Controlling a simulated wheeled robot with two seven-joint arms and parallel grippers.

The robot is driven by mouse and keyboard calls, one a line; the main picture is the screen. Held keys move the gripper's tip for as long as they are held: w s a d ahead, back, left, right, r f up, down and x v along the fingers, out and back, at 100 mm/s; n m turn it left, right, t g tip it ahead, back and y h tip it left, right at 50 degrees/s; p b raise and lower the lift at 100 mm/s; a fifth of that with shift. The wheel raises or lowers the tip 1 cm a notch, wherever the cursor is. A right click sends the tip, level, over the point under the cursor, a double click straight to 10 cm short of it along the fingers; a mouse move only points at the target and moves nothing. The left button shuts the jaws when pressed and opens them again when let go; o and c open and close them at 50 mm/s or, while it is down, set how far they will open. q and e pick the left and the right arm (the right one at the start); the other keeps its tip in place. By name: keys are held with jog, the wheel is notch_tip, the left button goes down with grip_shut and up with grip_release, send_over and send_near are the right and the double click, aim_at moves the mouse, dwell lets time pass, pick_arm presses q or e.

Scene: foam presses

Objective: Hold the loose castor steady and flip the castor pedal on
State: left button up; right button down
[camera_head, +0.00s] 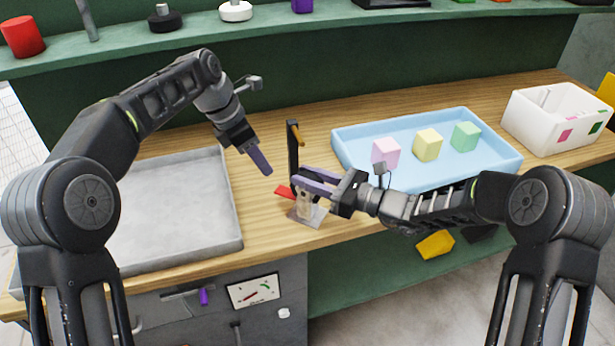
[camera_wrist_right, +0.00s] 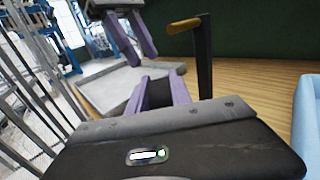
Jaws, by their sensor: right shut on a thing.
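The loose castor (camera_head: 307,207) stands near the front edge of the wooden bench, with a pale body on a grey plate. Its red pedal (camera_head: 284,191) sticks out to the left. My right gripper (camera_head: 304,184) comes from the right and is shut on the castor's upper part, covering much of it. In the right wrist view its purple fingers (camera_wrist_right: 163,92) show, but the castor is hidden. My left gripper (camera_head: 262,160) hangs above the bench, left of the castor and apart from it. Its two fingers stand apart in the right wrist view (camera_wrist_right: 135,38).
A black post (camera_head: 292,150) with an orange-tipped arm rises just behind the castor. A grey tray (camera_head: 232,215) lies left. A blue tray (camera_head: 345,150) with pink, yellow and green blocks lies right, near a white bin (camera_head: 530,125).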

pick_arm(q)
jog(key=shift+w+a+f, duration=0.1)
jog(key=shift+a+f, duration=0.05)
jog(key=shift+a, duration=0.05)
jog(key=shift+c, duration=1.4)
jog(key=a+f+m+t, duration=0.1)
jog(key=w+a+f+m+t+y, duration=0.1)
jog(key=m, duration=0.1)
jog(key=w+a+f+m+t, duration=0.1)
jog(key=a+m, duration=0.1)
jog(key=shift+w+f, duration=0.15)
jog(key=shift+f, duration=0.25)
grip_shut()
jog(key=s+d+m+t+h, duration=0.1)
jog(key=s+m+t, duration=0.3)
jog(key=m, duration=0.7)
jog(key=s+d+r+m+t+h, duration=0.1)
jog(key=s+m+t+h, duration=0.2)
jog(key=s+m, duration=0.4)
jog(key=m+t, duration=0.1)
jog(key=m, duration=0.4)
jog(key=shift+s+d+r+t, duration=0.25)
jog(key=shift+s+t, duration=0.05)
jog(key=shift+t, duration=0.1)
